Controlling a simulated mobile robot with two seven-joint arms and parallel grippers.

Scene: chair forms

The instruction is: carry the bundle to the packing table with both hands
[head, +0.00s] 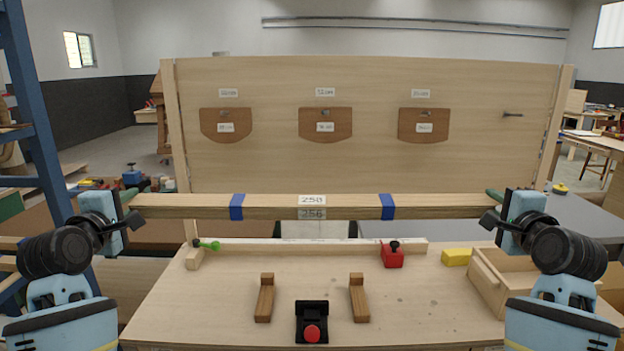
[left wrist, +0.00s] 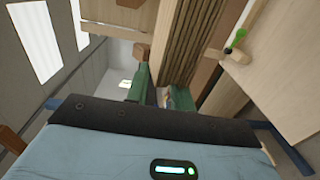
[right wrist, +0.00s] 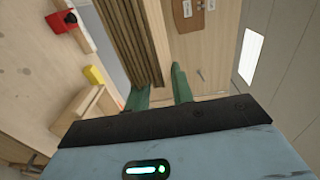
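The bundle (head: 340,201) is a long stack of pale wooden slats with two blue bands and number labels in the middle. It hangs level above the near wooden bench, its ends between my two grippers. My left gripper (head: 128,197) has its green fingers around the left end; the slats (left wrist: 178,45) run away from the fingers in the left wrist view. My right gripper (head: 494,196) has its green fingers at the right end; the slats (right wrist: 130,40) also show in the right wrist view. I cannot tell which surface is the packing table.
A tall panel (head: 365,75) with hanging templates stands behind the bundle. A blue rack (head: 40,120) stands left.

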